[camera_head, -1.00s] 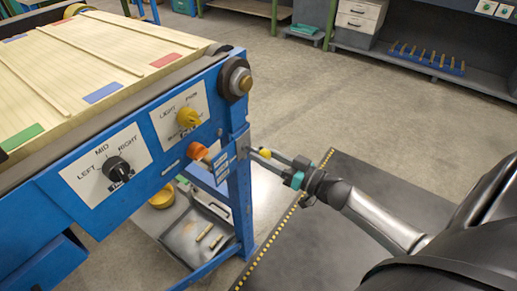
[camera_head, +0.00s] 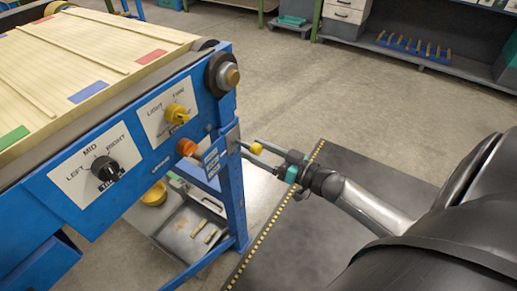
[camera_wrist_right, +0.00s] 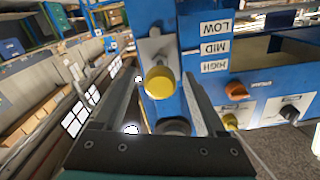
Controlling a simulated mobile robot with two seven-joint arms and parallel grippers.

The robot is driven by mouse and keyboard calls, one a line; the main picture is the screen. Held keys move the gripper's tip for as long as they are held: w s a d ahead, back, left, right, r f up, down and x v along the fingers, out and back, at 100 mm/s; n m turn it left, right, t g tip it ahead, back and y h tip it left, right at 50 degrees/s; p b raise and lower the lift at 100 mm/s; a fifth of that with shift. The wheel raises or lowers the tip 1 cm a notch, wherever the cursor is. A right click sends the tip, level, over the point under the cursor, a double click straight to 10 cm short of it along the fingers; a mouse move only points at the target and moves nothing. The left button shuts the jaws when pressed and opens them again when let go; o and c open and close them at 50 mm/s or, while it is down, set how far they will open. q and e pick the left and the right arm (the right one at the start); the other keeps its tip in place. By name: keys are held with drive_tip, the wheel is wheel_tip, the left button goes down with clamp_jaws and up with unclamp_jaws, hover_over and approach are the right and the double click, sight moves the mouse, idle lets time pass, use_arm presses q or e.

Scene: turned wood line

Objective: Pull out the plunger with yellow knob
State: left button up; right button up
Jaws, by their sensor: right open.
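The plunger's yellow knob (camera_head: 256,148) stands out from the blue end bracket (camera_head: 222,150) at the machine's near right corner. In the right wrist view the round yellow knob (camera_wrist_right: 160,82) is close up, in front of a grey plate on the blue bracket. My right gripper (camera_head: 262,152) is open, with one finger on each side of the knob. In the wrist view, gaps show between the knob and both fingers (camera_wrist_right: 165,90). The plunger's shaft is mostly hidden behind the knob. My left gripper is not in view.
On the blue panel are a black LEFT/MID/RIGHT dial (camera_head: 105,168), a yellow dial (camera_head: 177,113) and an orange knob (camera_head: 186,147). LOW, MID, HIGH labels (camera_wrist_right: 214,48) sit beside the plunger. A blue leg (camera_head: 233,205) stands below the bracket.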

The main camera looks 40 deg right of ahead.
drive_tip(key=shift+s+d, duration=0.15)
drive_tip(key=shift+s, duration=0.3)
use_arm(q)
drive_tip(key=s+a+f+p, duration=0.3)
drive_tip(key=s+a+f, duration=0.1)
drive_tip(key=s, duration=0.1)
drive_tip(key=shift+p, duration=0.3)
use_arm(e)
drive_tip(key=v, duration=1.4)
drive_tip(key=shift+s, duration=0.15)
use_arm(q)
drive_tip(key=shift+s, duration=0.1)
use_arm(e)
drive_tip(key=shift+d, duration=0.1)
